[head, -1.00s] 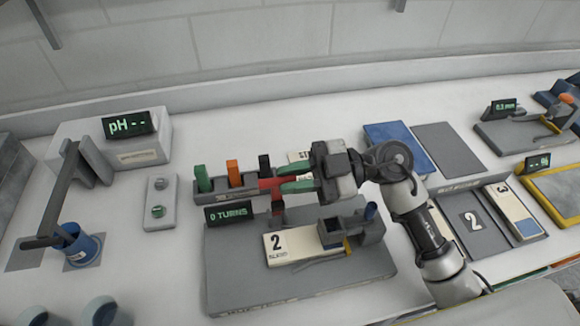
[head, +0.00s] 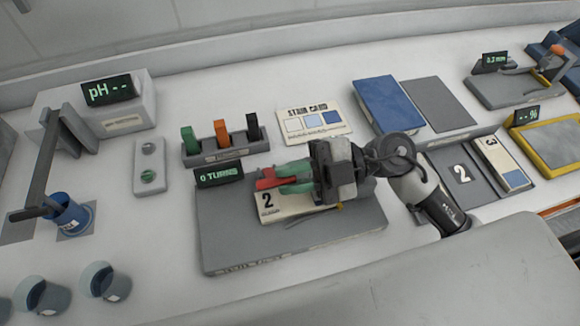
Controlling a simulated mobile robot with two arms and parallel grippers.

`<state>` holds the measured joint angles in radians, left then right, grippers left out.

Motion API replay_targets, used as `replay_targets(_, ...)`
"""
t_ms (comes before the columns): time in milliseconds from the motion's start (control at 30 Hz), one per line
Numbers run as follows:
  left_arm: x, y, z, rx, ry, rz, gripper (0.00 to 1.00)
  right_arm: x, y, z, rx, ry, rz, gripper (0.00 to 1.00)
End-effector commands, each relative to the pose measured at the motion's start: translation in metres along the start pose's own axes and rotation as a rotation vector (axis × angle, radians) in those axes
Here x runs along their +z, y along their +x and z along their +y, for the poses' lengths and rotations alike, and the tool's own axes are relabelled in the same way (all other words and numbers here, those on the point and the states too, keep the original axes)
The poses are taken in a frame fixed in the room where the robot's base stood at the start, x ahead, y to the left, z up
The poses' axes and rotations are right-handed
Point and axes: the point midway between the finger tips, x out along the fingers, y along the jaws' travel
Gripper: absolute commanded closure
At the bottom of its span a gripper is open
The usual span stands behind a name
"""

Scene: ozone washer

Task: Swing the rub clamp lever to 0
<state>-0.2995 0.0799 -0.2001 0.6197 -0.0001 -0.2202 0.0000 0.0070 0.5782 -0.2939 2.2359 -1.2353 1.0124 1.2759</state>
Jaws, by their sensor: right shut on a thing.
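The rub station is a grey plate (head: 225,238) with a "0 TURNS" display (head: 219,174) at its back left. A cream card marked 2 (head: 270,205) lies on it. The red rub clamp lever (head: 264,184) sits low over the card's back edge. My right gripper (head: 292,178) comes in from the right, and its green fingers are shut on the lever, whose red end sticks out to the left. My gripper hides the lever's mount and the block at the right of the plate. My left gripper is not in view.
A rack with green, orange and black upright pieces (head: 221,133) stands close behind the display. A stain card (head: 308,122) lies behind my gripper. A blue pad (head: 388,104) is at the back right. Grey cups (head: 104,282) and a blue cup (head: 70,212) stand at left.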

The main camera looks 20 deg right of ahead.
Motion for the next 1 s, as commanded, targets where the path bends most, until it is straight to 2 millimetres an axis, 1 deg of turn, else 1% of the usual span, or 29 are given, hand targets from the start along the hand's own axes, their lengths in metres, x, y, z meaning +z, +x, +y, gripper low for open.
replay_targets(267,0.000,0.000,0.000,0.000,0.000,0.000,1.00,0.000,0.000,-0.001,-0.002,0.005,0.001,1.00)
replay_targets(300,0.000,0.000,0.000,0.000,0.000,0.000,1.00,0.000,0.000,-0.001,-0.002,0.005,0.001,0.82)
replay_targets(467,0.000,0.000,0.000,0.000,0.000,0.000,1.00,0.000,0.000,-0.001,-0.002,0.005,0.001,0.58)
replay_targets(867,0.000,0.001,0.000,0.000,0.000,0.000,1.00,0.000,-0.001,-0.001,-0.001,0.003,0.000,0.58)
replay_targets(1000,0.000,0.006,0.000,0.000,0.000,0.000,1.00,0.003,-0.012,-0.003,-0.003,0.005,-0.003,0.58)
